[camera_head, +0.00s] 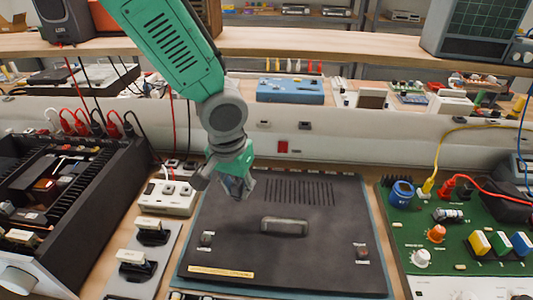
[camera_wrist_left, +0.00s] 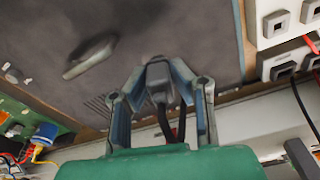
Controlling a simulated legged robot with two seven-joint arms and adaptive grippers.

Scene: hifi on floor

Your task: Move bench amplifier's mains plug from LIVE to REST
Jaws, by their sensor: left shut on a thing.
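My left gripper (camera_head: 236,188) comes down from the top of the head view and hangs over the left back part of a dark flat panel. In the left wrist view its two fingers (camera_wrist_left: 160,82) are shut on a dark plug (camera_wrist_left: 159,72), whose black cable (camera_wrist_left: 170,122) runs back toward the palm. In the head view the fingers mostly hide the plug. A white socket block (camera_head: 165,197) stands just left of the gripper, apart from it. I cannot read which socket is LIVE or REST. My right gripper is not in view.
The dark panel (camera_head: 240,235) has a raised handle (camera_head: 285,227). An open black amplifier chassis (camera_head: 110,180) stands at left, beside a grey strip (camera_head: 165,250) with black fittings. A green circuit board (camera_head: 410,235) lies at right. A shelf (camera_head: 300,45) crosses behind.

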